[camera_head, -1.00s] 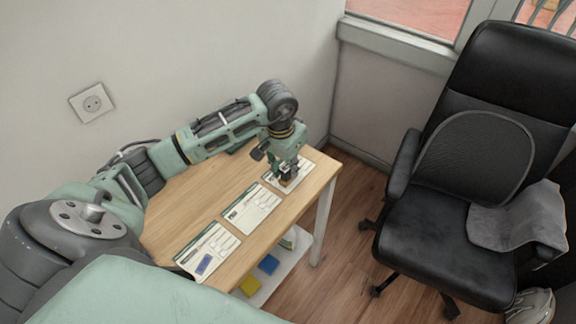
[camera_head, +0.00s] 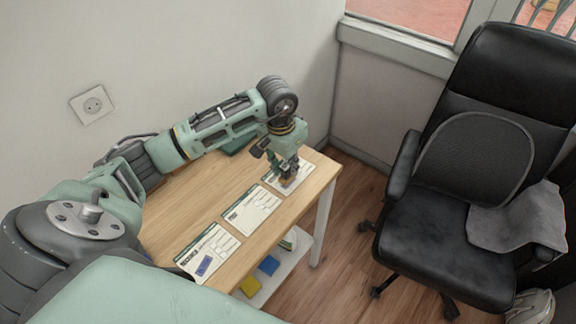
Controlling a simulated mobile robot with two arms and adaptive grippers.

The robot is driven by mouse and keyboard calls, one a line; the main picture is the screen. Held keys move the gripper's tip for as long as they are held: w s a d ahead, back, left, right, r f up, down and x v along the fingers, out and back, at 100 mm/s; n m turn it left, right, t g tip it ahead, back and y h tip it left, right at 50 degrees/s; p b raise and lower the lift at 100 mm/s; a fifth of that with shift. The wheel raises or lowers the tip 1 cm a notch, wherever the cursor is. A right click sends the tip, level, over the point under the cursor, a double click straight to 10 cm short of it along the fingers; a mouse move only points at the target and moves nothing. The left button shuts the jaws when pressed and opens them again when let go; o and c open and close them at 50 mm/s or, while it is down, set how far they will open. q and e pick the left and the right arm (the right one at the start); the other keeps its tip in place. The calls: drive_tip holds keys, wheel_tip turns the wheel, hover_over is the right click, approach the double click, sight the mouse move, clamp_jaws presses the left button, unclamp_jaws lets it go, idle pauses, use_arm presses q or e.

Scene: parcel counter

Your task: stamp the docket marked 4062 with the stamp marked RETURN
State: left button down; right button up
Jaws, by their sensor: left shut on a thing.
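Three white dockets lie in a row on the wooden table: a near one (camera_head: 222,241) with a blue mark, a middle one (camera_head: 251,208), and a far one (camera_head: 302,170). Their printed numbers are too small to read. My left gripper (camera_head: 288,178) points down over the far docket and partly covers it. It is shut on a small dark thing, probably a stamp, mostly hidden by the fingers; its marking cannot be read. Whether it touches the docket is not clear. My right gripper is out of view.
The table (camera_head: 190,205) has bare wood left of the dockets. A green object (camera_head: 240,143) is partly hidden behind my left arm. A low white shelf (camera_head: 268,287) holds a yellow block (camera_head: 250,286) and a blue block (camera_head: 269,265). A black chair (camera_head: 440,250) stands at the right.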

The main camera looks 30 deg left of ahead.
use_arm(q)
drive_tip(key=shift+r+p, duration=0.65)
drive_tip(key=shift+r, duration=1.35)
